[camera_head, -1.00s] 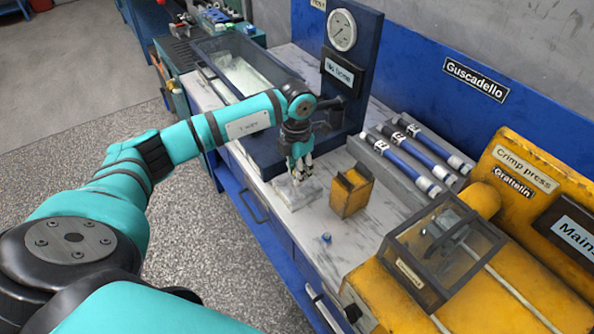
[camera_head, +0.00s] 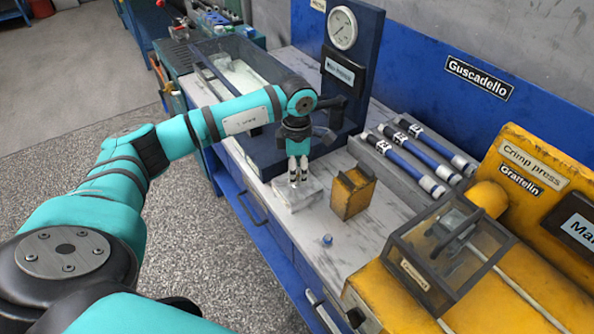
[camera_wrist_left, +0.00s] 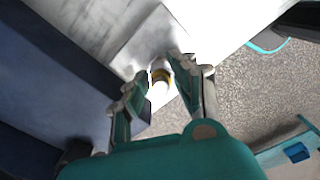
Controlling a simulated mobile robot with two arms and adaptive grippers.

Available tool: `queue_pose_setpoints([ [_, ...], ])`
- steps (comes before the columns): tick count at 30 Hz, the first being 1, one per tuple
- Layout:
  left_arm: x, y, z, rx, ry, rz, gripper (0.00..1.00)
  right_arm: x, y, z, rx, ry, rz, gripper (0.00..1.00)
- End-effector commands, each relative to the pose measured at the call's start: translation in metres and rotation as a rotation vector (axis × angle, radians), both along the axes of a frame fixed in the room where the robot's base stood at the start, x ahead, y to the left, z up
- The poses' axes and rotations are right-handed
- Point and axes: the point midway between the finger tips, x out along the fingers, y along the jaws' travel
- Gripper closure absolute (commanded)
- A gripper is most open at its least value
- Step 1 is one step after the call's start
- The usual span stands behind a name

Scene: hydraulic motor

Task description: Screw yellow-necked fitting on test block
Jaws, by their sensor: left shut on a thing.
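The test block (camera_head: 300,197) is a pale grey metal block on the marble bench top, near its front edge. My left gripper (camera_head: 298,181) points down over the block, its fingertips close to the block's top. In the left wrist view, my left gripper (camera_wrist_left: 160,84) is shut on the yellow-necked fitting (camera_wrist_left: 160,77), a small pale part with a yellow ring, with the block (camera_wrist_left: 142,47) behind it. Whether the fitting is seated in the block cannot be told. My right gripper is not in view.
A yellow box (camera_head: 352,192) stands just right of the block. A small blue-topped part (camera_head: 327,240) lies on the bench. A gauge stand (camera_head: 352,80) rises behind. Blue-and-white cylinders (camera_head: 420,155) and the yellow crimp press (camera_head: 520,180) are at right.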

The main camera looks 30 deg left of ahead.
Motion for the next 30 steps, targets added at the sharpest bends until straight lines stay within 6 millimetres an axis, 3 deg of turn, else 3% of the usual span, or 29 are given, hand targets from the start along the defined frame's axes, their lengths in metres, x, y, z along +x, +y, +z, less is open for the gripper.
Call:
queue_pose_setpoints([
  [1,-0.004,-0.001,-0.008,0.001,0.013,-0.054,1.00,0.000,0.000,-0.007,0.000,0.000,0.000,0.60],
  [10,-0.003,-0.002,-0.008,-0.002,0.015,-0.412,1.00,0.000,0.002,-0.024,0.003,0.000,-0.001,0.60],
  [30,-0.004,-0.002,-0.007,-0.002,0.017,-0.547,1.00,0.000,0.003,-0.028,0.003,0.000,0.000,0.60],
])
